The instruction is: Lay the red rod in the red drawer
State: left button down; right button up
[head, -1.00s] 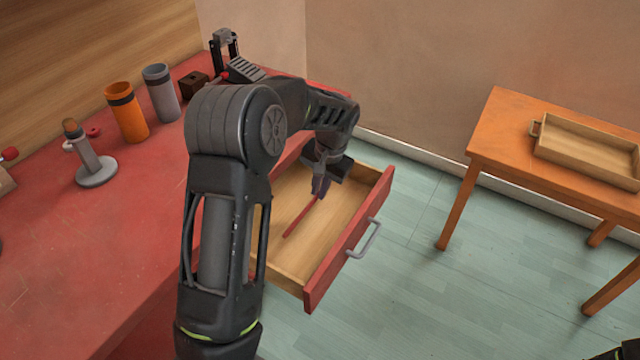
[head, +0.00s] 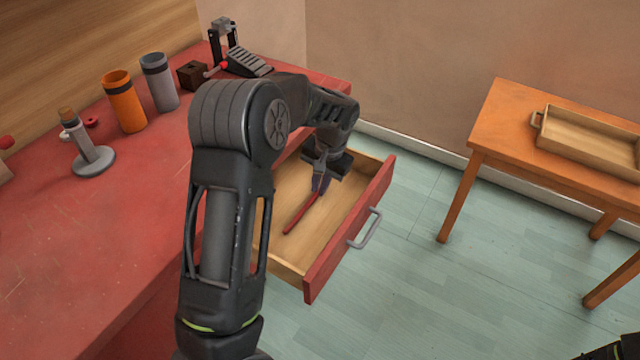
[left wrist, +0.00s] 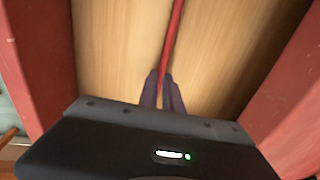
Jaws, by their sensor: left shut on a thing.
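The red drawer (head: 345,232) is pulled open from the red desk, with a pale wooden inside and a grey handle on its front. My left gripper (head: 320,184) reaches down into the drawer and is shut on the red rod (head: 299,216). In the left wrist view the fingertips (left wrist: 163,92) pinch the rod (left wrist: 174,32) near one end, and it runs away from them over the drawer floor. I cannot tell whether the rod touches the floor. My right gripper is not clearly in view.
On the red desktop (head: 60,230) stand an orange cup (head: 124,103), a grey cup (head: 159,84), a grey stand (head: 92,158), a dark block (head: 193,75) and a pedal (head: 245,62). An orange table (head: 500,120) with a wooden tray (head: 590,150) is at right.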

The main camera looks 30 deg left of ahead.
pick_arm(q)
jog(key=c, duration=1.5)
grip_release()
jog(key=shift+o, duration=0.2)
notch_tip(320, 180, up, 8)
jog(key=d, duration=0.1)
jog(key=shift+d+f, duration=0.2)
